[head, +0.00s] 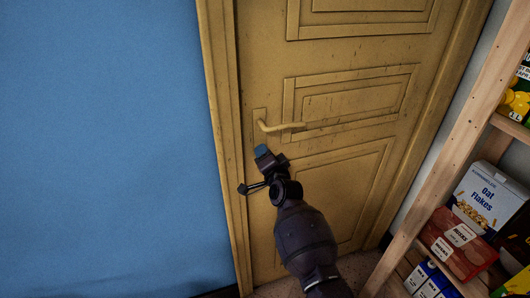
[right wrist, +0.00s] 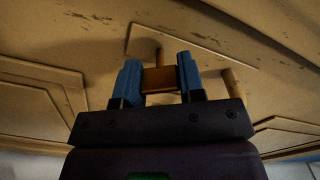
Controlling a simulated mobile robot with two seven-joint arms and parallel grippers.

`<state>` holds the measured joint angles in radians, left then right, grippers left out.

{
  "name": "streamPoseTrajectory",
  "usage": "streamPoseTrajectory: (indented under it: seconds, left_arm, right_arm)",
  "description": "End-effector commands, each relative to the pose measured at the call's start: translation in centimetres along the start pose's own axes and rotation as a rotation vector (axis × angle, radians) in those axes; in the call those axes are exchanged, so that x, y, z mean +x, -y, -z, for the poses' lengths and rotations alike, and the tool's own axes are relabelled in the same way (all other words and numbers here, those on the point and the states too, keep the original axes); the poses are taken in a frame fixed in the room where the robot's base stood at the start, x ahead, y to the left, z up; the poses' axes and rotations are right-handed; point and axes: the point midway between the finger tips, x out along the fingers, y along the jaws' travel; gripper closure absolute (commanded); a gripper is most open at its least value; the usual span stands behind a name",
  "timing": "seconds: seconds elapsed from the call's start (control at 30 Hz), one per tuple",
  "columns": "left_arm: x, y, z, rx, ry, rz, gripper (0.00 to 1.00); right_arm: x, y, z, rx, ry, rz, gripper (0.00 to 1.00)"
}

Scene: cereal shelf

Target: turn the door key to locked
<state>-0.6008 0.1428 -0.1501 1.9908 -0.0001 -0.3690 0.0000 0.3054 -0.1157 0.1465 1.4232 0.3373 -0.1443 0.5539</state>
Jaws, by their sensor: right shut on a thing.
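The yellow door (head: 345,105) stands closed in its frame in the head view, with a lever handle (head: 283,127) pointing right. My right gripper (head: 262,152) is at the door just below the handle, and its fingers hide the key there. In the right wrist view, the key (right wrist: 160,80) shows as a brown block between the two blue fingers of the right gripper (right wrist: 159,78), which are shut on it. A thin shaft runs from the key to the lock plate (right wrist: 195,55) on the door. My left gripper is not in view.
A wooden shelf (head: 455,135) stands to the right of the door, holding an Oat Flakes box (head: 486,198) and red boxes (head: 458,243). A plain blue wall (head: 100,140) is on the left. The space before the door's left side is clear apart from my arm.

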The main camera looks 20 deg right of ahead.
Motion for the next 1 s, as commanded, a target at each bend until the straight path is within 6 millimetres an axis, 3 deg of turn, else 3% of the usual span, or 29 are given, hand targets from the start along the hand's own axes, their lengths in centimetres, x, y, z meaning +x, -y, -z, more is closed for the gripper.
streamPoseTrajectory:
  seconds: [0.5, 1.0]
  left_arm:
    - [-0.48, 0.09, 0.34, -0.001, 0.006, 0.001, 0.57]
    - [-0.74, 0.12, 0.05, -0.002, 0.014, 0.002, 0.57]
  right_arm:
    - [0.02, -0.04, 0.08, 0.417, -0.001, 0.0, 0.88]
    - [0.02, -0.1, 0.06, 0.559, -0.001, 0.0, 0.88]
